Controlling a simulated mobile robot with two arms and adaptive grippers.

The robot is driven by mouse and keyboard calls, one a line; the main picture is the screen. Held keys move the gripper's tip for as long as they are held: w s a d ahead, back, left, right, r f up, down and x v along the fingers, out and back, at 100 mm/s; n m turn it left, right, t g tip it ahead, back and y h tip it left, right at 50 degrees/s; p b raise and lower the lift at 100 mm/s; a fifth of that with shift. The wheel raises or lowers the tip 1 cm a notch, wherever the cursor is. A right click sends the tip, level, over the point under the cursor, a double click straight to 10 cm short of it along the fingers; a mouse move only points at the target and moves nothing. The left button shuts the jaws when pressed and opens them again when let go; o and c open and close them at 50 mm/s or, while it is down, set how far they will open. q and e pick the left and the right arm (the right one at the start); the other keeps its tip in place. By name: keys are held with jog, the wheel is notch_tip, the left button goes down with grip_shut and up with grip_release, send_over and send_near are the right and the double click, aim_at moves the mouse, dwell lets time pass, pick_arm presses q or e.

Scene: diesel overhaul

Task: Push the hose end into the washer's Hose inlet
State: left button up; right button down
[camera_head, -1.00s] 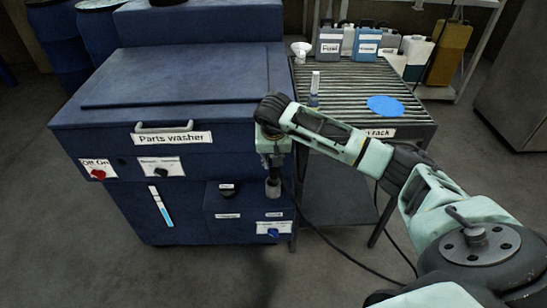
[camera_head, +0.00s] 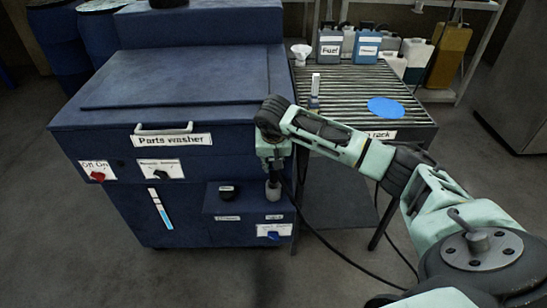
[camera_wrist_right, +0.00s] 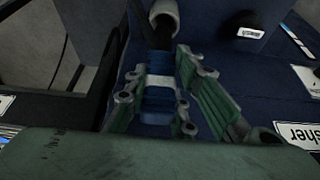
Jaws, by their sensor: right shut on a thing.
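The parts washer (camera_head: 150,200) is a dark blue cabinet. A short grey upright tube (camera_head: 273,191), which looks like the Hose inlet, stands on its low ledge at the front right. My right gripper (camera_head: 273,165) is directly above it, pointing down. In the right wrist view the gripper (camera_wrist_right: 158,95) is shut on the hose end (camera_wrist_right: 158,82), with a pale band and blue body between the fingers. The hose end's dark front (camera_wrist_right: 155,38) meets the grey inlet (camera_wrist_right: 163,14); how deep it sits inside cannot be told. My left gripper is not in view.
A black cap (camera_head: 226,190) stands on the ledge left of the inlet. A slatted rack table (camera_head: 345,85) with a blue disc (camera_head: 385,107) and a small bottle stands right of the washer. A dark hose or cable (camera_head: 340,252) trails across the floor.

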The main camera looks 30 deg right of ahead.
aim_at(274, 171)
jog(key=shift+f+b, duration=2.45)
jog(key=shift+f, duration=0.7)
jog(key=shift+f+b, duration=0.4)
jog(key=shift+f, duration=0.15)
